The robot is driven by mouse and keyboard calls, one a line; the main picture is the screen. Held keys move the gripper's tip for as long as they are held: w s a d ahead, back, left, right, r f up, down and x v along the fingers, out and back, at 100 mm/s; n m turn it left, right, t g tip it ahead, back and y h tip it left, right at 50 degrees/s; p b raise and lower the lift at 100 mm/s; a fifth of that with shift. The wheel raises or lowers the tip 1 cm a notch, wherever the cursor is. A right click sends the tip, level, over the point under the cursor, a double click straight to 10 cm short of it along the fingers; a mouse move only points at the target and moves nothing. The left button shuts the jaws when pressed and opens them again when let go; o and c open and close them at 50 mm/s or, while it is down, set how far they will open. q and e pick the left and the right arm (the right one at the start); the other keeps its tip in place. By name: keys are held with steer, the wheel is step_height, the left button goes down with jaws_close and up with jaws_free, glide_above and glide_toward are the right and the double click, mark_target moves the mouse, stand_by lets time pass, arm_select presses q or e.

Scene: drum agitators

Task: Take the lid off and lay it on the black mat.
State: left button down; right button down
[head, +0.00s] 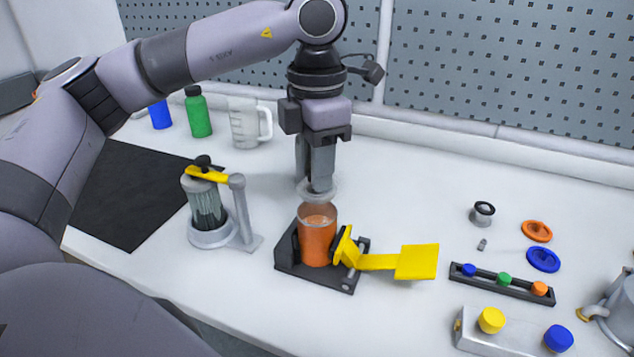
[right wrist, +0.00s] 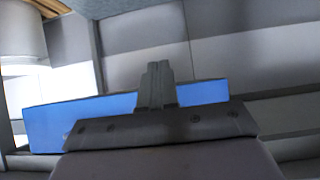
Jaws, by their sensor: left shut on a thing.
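A clear jar with orange contents (head: 317,238) stands upright in a black clamp base (head: 310,277) with a yellow lever (head: 395,262). My left gripper (head: 319,188) points straight down and is shut on a pale, translucent lid (head: 306,190). The lid is just above the jar's rim; a small gap seems to show, though I cannot be sure they are fully apart. The black mat (head: 125,205) lies flat and bare at the left, partly hidden by my left arm. My right gripper (right wrist: 156,85) shows only in the right wrist view, fingers together and empty.
A metal stand with a clear vessel and yellow handle (head: 207,205) stands between jar and mat. Green (head: 198,112) and blue (head: 160,115) bottles and a clear jug (head: 246,124) stand behind. A black rack (head: 503,283) and orange (head: 537,231) and blue (head: 543,259) discs lie right.

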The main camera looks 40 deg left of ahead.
arm_select(q)
step_height(320, 180, up, 16)
steer(key=p, duration=0.3)
steer(key=shift+r, duration=0.15)
